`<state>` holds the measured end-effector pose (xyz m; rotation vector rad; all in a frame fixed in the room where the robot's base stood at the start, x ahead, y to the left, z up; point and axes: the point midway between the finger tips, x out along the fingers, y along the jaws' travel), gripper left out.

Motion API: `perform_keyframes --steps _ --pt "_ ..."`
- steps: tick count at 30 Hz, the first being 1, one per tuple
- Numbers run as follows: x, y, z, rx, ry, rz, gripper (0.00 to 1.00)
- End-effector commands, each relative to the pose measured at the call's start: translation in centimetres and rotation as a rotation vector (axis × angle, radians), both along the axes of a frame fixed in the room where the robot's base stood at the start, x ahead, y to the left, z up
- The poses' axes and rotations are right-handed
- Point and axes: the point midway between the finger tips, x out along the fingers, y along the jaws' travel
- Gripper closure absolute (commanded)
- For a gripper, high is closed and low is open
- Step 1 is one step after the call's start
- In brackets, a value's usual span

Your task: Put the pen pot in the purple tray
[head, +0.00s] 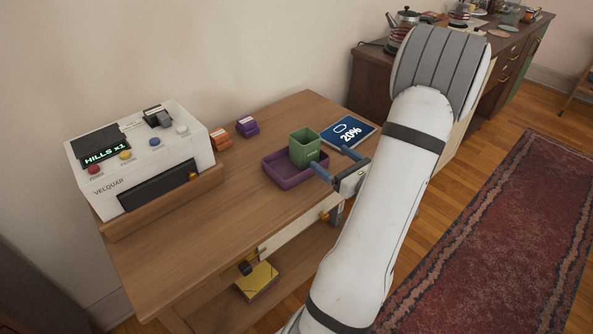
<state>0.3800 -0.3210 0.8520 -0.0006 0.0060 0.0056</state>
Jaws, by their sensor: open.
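The pen pot (304,148) is a green square cup, upright and with no pens visible. It appears to stand inside the purple tray (283,181), towards its back right part. The tray is shallow and lies flat on the wooden table. My gripper (328,158) is open, just right of the pot, with its two blue-grey fingers apart and pointing towards it. Nothing is between the fingers. One finger overlaps the tray's right side in the picture; I cannot tell whether it touches. The tray's right edge is partly hidden.
A white machine (140,158) with buttons stands on the table's left. Orange blocks (220,139) and purple blocks (247,127) sit near the wall. The table's front middle (215,235) is clear.

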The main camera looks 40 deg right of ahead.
Motion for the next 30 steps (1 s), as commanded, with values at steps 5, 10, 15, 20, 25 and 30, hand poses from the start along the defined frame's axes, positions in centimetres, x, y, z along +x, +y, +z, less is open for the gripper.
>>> perform_keyframes --steps 5,10,15,20,25,30 --pt "1.2 2.4 0.7 -0.038 0.016 0.090 0.13" --pt "4.0 13.2 2.7 -0.235 0.098 0.493 0.13" --pt "2.1 25.3 3.4 -0.588 0.184 1.009 0.13" --pt "-2.4 31.8 3.1 -1.005 0.215 1.433 0.13" --pt "-6.3 33.8 3.4 -1.535 0.176 1.784 0.13" --pt "-7.5 33.6 4.9 -2.040 0.082 1.964 0.13"
